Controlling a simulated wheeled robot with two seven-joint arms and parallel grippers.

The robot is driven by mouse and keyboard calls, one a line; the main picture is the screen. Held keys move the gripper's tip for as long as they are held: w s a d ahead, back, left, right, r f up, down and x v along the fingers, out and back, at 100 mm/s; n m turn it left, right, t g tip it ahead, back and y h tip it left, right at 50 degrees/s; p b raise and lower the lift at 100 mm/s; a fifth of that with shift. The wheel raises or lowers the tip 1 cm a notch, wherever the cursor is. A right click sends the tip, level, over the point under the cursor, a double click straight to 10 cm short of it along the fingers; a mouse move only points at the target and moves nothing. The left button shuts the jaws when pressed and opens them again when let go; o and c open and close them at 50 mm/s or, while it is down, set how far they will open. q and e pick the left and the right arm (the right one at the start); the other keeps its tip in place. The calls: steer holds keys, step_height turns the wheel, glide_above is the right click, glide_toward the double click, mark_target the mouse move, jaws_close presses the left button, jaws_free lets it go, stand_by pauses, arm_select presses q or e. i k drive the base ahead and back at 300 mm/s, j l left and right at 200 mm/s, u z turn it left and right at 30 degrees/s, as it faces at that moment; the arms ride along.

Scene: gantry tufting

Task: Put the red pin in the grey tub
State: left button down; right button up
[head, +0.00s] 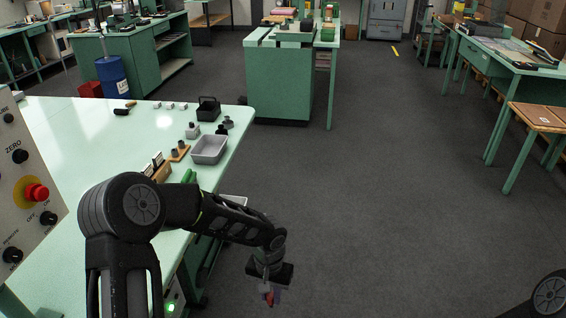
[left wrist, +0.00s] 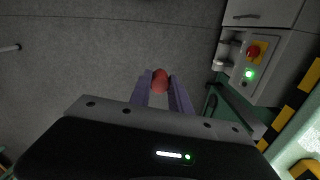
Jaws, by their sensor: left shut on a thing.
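My left gripper (head: 268,292) is out past the right edge of the light green table, over the floor, pointing down. It is shut on the red pin (left wrist: 160,79), whose rounded red end shows between the two fingers in the left wrist view. In the head view only a small bit of red (head: 270,298) shows at the fingertips. The grey tub (head: 209,150) stands on the table near its right edge, up and left of the gripper and apart from it. It looks empty. My right gripper is out of view.
Near the tub on the table (head: 120,120) are a black caddy (head: 208,108), small dark and grey parts, and a wooden block with a peg (head: 178,152). A control panel with a red button (head: 36,193) stands at left. Open grey floor (head: 370,200) lies to the right.

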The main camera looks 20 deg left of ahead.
mark_target(210, 154)
steer(key=i+j, duration=0.1)
steer(key=i, duration=1)
steer(key=i+j, duration=0.15)
steer(key=i, duration=0.95)
steer(key=i+z, duration=0.1)
steer(key=i, duration=0.55)
steer(key=u, duration=1.55)
